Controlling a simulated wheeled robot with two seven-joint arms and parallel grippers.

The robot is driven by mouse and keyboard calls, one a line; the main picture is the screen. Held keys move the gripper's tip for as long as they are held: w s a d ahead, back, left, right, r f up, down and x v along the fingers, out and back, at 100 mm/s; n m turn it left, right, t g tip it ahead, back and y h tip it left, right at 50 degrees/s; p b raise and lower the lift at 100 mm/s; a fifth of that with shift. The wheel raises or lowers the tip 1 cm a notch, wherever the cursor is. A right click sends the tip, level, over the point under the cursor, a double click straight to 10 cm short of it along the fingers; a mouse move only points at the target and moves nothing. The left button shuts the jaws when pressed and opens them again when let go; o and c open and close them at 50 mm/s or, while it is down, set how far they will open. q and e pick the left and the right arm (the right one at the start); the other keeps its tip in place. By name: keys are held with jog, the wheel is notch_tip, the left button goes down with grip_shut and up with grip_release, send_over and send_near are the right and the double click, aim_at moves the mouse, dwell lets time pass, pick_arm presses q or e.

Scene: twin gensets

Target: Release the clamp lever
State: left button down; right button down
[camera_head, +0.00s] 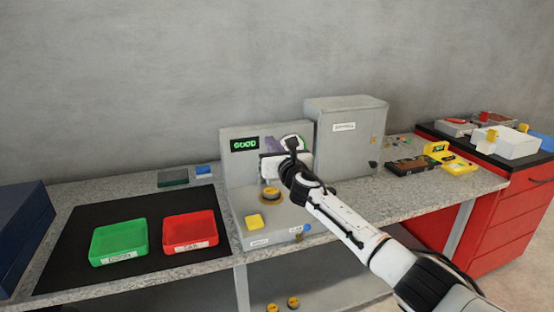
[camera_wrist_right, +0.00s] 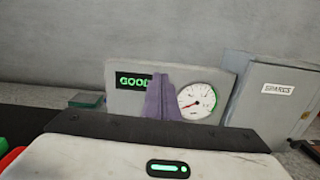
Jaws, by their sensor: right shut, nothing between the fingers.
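The grey test station (camera_head: 236,172) stands mid-bench with a lit display (camera_head: 244,144) reading GOOD. A white dial gauge (camera_wrist_right: 198,102) is on its back panel, right of the display. My right gripper (camera_head: 273,144) is in front of that panel, its purple-grey fingers pointing at it. In the right wrist view the fingers (camera_wrist_right: 160,97) are together and empty, overlapping the display's right edge. I cannot make out a clamp lever; my gripper and arm cover part of the station. A yellow-ringed round part (camera_head: 269,194) sits below the gripper. My left gripper is not in view.
A yellow button (camera_head: 253,221) is on the station's front. A green tray (camera_head: 119,242) and a red tray (camera_head: 190,232) lie on a black mat to the left. A grey spares cabinet (camera_head: 349,140) stands close on the right. A red tool cabinet (camera_head: 500,215) is further right.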

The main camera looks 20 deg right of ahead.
jog(key=shift+w+r+b, duration=0.3)
jog(key=shift+w+r, duration=0.25)
jog(key=shift+w, duration=0.35)
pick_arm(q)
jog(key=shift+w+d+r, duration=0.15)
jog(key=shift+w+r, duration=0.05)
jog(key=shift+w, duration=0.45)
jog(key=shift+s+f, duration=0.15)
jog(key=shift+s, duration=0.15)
